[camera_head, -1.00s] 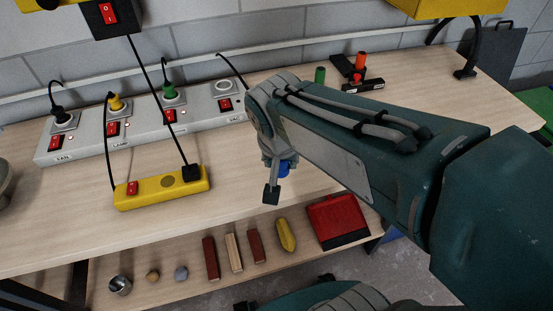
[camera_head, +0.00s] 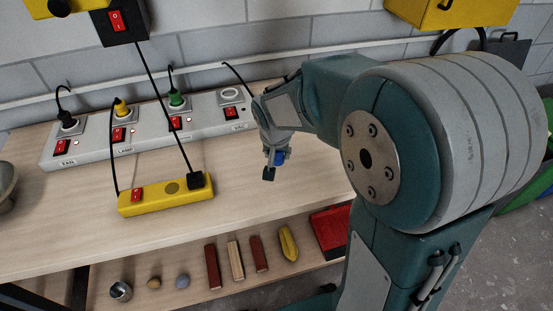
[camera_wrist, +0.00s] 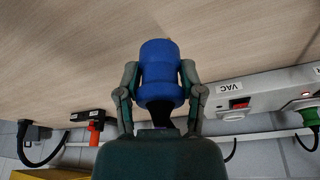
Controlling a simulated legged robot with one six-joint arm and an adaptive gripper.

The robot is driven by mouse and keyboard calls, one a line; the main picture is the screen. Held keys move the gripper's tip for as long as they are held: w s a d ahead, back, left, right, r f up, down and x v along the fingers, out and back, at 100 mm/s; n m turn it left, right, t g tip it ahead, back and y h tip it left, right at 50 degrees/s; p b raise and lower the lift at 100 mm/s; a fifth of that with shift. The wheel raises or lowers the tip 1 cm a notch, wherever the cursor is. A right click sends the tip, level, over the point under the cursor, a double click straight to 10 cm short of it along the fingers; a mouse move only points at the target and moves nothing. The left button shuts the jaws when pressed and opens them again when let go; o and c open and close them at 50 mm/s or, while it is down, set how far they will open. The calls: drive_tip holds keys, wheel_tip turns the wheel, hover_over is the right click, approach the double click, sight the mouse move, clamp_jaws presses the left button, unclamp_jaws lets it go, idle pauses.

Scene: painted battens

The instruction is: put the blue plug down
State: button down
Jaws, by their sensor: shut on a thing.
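The blue plug (camera_wrist: 160,75) is between the fingers of my gripper (camera_wrist: 160,88) in the wrist view, and the gripper is shut on it. In the head view my gripper (camera_head: 272,165) hangs over the wooden bench top (camera_head: 240,195), to the right of the yellow power strip. A small part of the blue plug (camera_head: 280,157) shows there between dark finger parts. I cannot tell whether the plug touches the bench.
A grey socket strip (camera_head: 90,150) with switches and black, yellow and green plugs runs along the wall. The yellow power strip (camera_head: 150,199) lies in front of it. A lower shelf holds several battens, a yellow object (camera_head: 288,243) and a red box (camera_head: 330,228).

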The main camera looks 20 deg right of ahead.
sight(277, 171)
drive_tip(key=shift+w+f, duration=0.2)
drive_tip(key=shift+f, duration=0.05)
drive_tip(key=shift+s+x, duration=0.1)
drive_tip(key=shift+x, duration=0.7)
drive_tip(key=shift+s+x, duration=0.15)
drive_tip(key=shift+x, duration=0.7)
drive_tip(key=shift+a+f, duration=0.15)
drive_tip(key=shift+f, duration=0.05)
drive_tip(key=shift+f, duration=0.35)
drive_tip(key=shift+f, duration=0.1)
drive_tip(key=shift+c, duration=1.1)
unclamp_jaws()
